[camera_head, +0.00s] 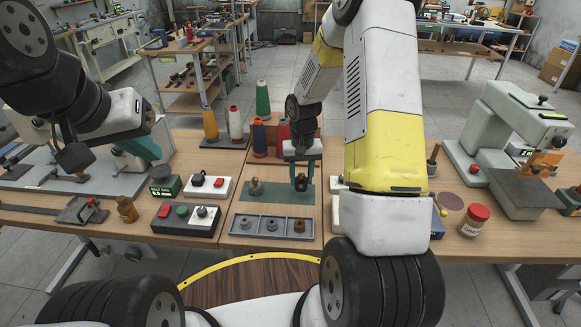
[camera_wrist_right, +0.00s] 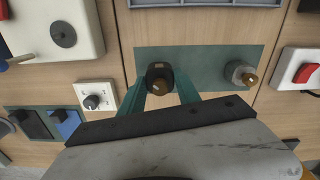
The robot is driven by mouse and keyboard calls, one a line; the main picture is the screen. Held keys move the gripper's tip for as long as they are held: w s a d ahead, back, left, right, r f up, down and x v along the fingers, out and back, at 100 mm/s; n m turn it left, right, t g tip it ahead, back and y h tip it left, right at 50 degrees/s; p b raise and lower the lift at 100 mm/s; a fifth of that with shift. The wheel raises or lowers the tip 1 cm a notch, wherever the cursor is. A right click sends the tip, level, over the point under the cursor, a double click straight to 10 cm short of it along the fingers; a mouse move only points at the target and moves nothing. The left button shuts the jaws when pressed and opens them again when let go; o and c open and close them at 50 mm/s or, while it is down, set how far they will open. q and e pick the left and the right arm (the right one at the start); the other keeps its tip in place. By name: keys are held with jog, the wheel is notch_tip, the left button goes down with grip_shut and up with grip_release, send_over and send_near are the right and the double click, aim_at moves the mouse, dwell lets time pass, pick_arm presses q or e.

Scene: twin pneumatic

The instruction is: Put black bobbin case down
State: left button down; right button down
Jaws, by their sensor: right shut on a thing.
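My right gripper (camera_head: 301,180) is shut on the black bobbin case (camera_wrist_right: 160,76), which is upright with a brownish top. In the right wrist view the case sits between the two teal fingers of my right gripper (camera_wrist_right: 161,88). It is over the right half of the dark green mat (camera_head: 277,195); whether it touches the mat is hard to tell. A silvery case with a brass top (camera_head: 256,187) stands apart at the mat's left end. My left gripper (camera_head: 144,150) is off to the left above the bench; its finger gap is not clear.
A grey tray (camera_head: 260,234) with several small round parts lies in front of the mat. Thread cones, including a green one (camera_head: 262,98), stand behind. A switch box (camera_head: 184,221) is at left, and a red-lidded jar (camera_head: 474,221) at right.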

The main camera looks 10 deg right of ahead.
aim_at(301, 183)
jog(key=shift+w, duration=0.6)
jog(key=shift+f, duration=1.8)
jog(key=shift+f, duration=0.15)
jog(key=c, duration=0.9)
grip_release()
jog(key=shift+o, duration=0.2)
